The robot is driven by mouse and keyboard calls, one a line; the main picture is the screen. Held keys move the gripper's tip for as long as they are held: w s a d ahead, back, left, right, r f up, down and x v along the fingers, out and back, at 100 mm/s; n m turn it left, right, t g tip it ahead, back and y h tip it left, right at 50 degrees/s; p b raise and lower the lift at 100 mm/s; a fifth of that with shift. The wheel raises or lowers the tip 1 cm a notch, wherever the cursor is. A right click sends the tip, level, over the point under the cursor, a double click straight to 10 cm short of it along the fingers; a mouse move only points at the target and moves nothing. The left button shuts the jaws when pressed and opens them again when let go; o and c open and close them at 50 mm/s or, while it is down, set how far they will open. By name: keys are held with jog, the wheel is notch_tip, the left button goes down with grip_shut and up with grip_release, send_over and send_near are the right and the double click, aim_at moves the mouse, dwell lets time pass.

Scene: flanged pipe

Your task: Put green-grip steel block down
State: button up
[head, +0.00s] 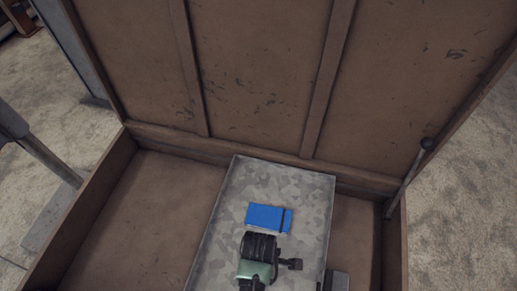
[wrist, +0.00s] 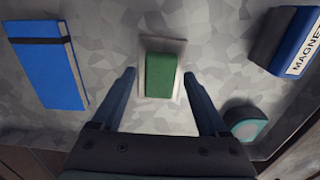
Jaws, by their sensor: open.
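The green-grip steel block (wrist: 160,75) shows in the wrist view as a green rectangle on a pale metal base. It appears to sit on the grey, patterned surface (wrist: 215,55). My gripper (wrist: 159,72) is open, with one dark finger on each side of the block and visible gaps between. Nothing is held. In the head view the block is not seen, and my arm covers part of the grey patterned panel (head: 222,215).
A blue notebook with a black band (head: 267,217) lies on the panel; it is at left in the wrist view (wrist: 45,65). A blue box lettered MAGNET (wrist: 295,45) and a round teal-faced item (wrist: 245,125) are at right. A brown wooden lid (head: 255,70) stands open behind.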

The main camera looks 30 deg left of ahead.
notch_tip(320, 180, up, 12)
jog(key=p, duration=0.1)
jog(key=shift+r, duration=0.15)
dwell(0.3)
jog(key=w+a+r+m+t+y, duration=0.2)
jog(key=w+r+m+t, duration=0.4)
jog(key=w+r, duration=0.85)
jog(key=w+d+r+m+t, duration=0.2)
jog(key=w+r+m+t, duration=0.4)
jog(key=r, duration=0.9)
jog(key=d+r+m+t, duration=0.25)
jog(key=r+t, duration=0.25)
jog(key=r, duration=0.7)
jog(key=d+r+m+t, duration=0.2)
jog(key=d+r+t, duration=0.15)
jog(key=r, duration=0.85)
jog(key=s+d+r+m+t+h, duration=0.2)
jog(key=s+r+t, duration=0.5)
jog(key=r, duration=0.7)
jog(key=s+d+m, duration=0.1)
jog(key=s+m, duration=0.1)
jog(key=shift+r+m, duration=0.25)
jog(key=shift+m, duration=0.1)
